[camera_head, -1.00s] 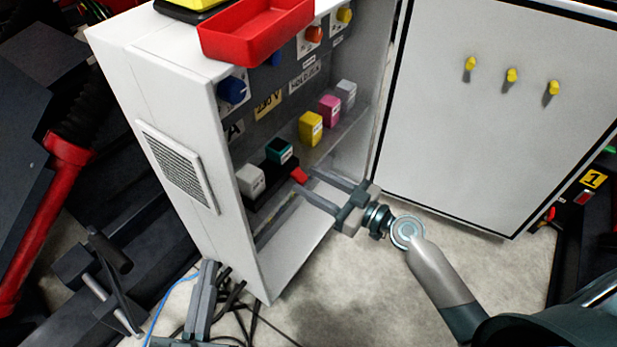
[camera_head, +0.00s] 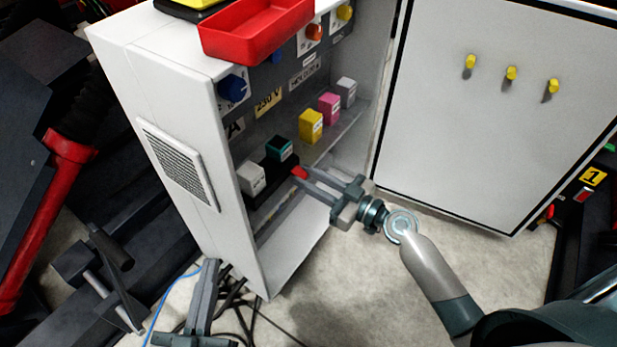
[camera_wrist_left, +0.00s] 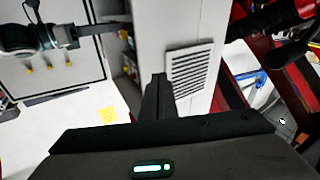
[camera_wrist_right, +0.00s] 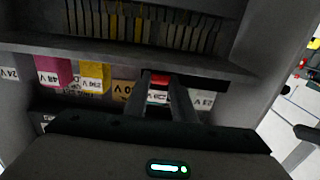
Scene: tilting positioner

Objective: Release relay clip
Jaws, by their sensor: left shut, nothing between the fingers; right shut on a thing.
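The red relay clip (camera_head: 299,172) sits on the black socket next to the teal relay (camera_head: 279,148), low inside the white cabinet. My right gripper (camera_head: 304,177) reaches into the cabinet from the right and is shut on the clip. In the right wrist view, the red clip (camera_wrist_right: 158,80) shows between the two fingertips, which partly hide it. My left gripper (camera_head: 211,266) is shut and empty, low by the cabinet's outer left side. In the left wrist view, its fingers (camera_wrist_left: 158,82) are together near the vent grille.
White (camera_head: 250,178), yellow (camera_head: 311,126), pink (camera_head: 329,107) and grey relays stand along the rail. A red tray (camera_head: 257,35) sits on top of the cabinet. The open door (camera_head: 490,130) with yellow knobs stands at right. Cables lie on the floor below.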

